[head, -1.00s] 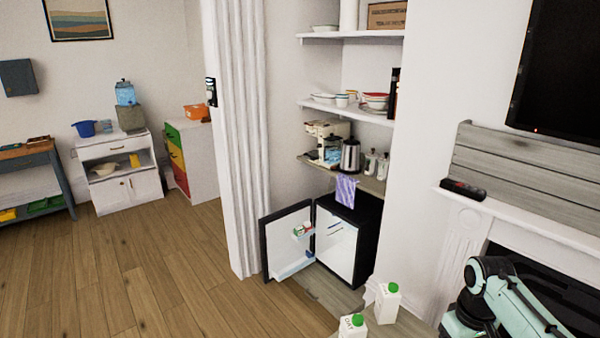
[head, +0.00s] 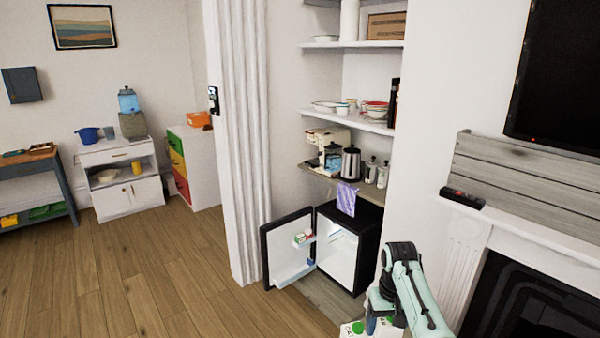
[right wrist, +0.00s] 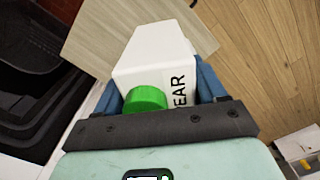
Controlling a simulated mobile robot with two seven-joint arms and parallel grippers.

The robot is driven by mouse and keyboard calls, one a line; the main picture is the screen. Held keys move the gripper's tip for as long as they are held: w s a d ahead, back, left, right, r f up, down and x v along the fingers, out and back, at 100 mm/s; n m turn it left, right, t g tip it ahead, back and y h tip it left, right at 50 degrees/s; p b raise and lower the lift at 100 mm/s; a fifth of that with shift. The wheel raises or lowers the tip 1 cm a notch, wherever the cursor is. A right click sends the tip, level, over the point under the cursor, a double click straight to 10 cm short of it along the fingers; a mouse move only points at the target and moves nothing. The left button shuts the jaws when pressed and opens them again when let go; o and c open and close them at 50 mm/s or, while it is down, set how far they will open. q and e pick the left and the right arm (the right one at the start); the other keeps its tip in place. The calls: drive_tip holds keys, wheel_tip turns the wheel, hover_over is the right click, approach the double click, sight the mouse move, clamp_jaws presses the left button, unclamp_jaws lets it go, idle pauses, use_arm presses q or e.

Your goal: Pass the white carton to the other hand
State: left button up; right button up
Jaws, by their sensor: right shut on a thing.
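My right gripper (right wrist: 160,95) is shut on the white carton (right wrist: 150,58), which has a green cap and black lettering. One blue finger is on each side of it in the right wrist view, and its cap faces the palm. In the head view my right gripper (head: 380,318) is at the bottom edge, partly hidden by its arm. White cartons with green caps show there, one (head: 350,332) left of the gripper, cut off by the frame. Which one is held is hard to tell there. My left gripper is not in view.
A small black fridge (head: 365,232) with its door (head: 288,250) open stands beyond the gripper. The fireplace mantel (head: 505,224) is at the right. Shelves with dishes and a kettle (head: 350,162) are above the fridge. Wooden floor (head: 150,270) is free at the left.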

drive_tip(key=a, duration=0.1)
drive_tip(key=a+f, duration=0.1)
drive_tip(key=w+a, duration=0.1)
drive_tip(key=shift+a+f, duration=0.15)
drive_tip(key=shift+a, duration=0.2)
drive_tip(key=shift+a, duration=0.1)
